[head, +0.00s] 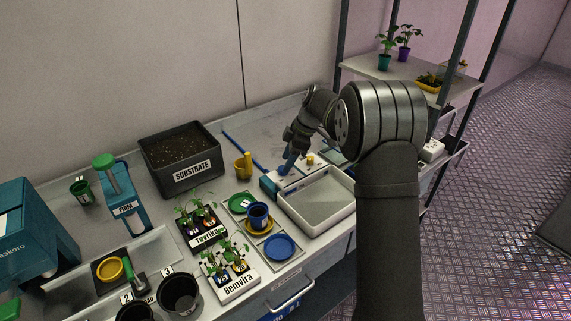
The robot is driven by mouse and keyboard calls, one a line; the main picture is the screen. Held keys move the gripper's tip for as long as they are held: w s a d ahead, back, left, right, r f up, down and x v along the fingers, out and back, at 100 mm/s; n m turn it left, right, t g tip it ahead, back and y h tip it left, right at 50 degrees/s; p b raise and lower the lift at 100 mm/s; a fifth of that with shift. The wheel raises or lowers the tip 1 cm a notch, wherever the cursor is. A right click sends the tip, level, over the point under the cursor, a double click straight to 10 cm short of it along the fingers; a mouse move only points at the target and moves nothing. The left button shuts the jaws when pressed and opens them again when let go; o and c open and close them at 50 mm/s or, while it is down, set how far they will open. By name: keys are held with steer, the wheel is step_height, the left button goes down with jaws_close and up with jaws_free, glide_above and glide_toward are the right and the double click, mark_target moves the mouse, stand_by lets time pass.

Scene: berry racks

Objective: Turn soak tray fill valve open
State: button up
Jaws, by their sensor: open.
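A shallow white soak tray (283,203) stands near the front right of the bench and looks empty. Behind it is a pale panel with a blue front end (268,187). A blue upright piece (289,160), which looks like the fill valve's handle, and a yellow knob (310,159) sit on this panel. My gripper (291,141) is open and points down just above the blue piece. Whether the jaws are around it or only over it I cannot tell. My arm hides part of the panel and the tray's right end.
A black substrate bin (180,181), a yellow cup (243,166) and a long blue rod (237,149) are left of the panel. Potted seedlings, a blue cup (258,215) and a blue saucer (280,247) stand in front. A shelf rack (385,67) is at the right.

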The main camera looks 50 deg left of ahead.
steer(key=v, duration=1.4)
steer(key=shift+r, duration=0.4)
steer(key=shift+f, duration=0.1)
steer(key=x, duration=1.7)
steer(key=shift+w+f, duration=0.1)
steer(key=shift+f, duration=0.05)
steer(key=shift+f, duration=0.15)
steer(key=shift+d+m+t+y, duration=0.15)
steer(key=shift+m+t+y, duration=0.15)
steer(key=shift+m, duration=0.7)
steer(key=m+t, duration=0.1)
steer(key=m, duration=0.2)
steer(key=m+t+y, duration=0.1)
steer(key=m, duration=0.4)
steer(key=m+t, duration=0.1)
steer(key=m, duration=0.1)
steer(key=shift+s+t, duration=0.3)
steer(key=shift+s, duration=0.05)
steer(key=shift+s+m+t, duration=0.1)
steer(key=shift+m+t, duration=0.7)
steer(key=shift+m, duration=1.4)
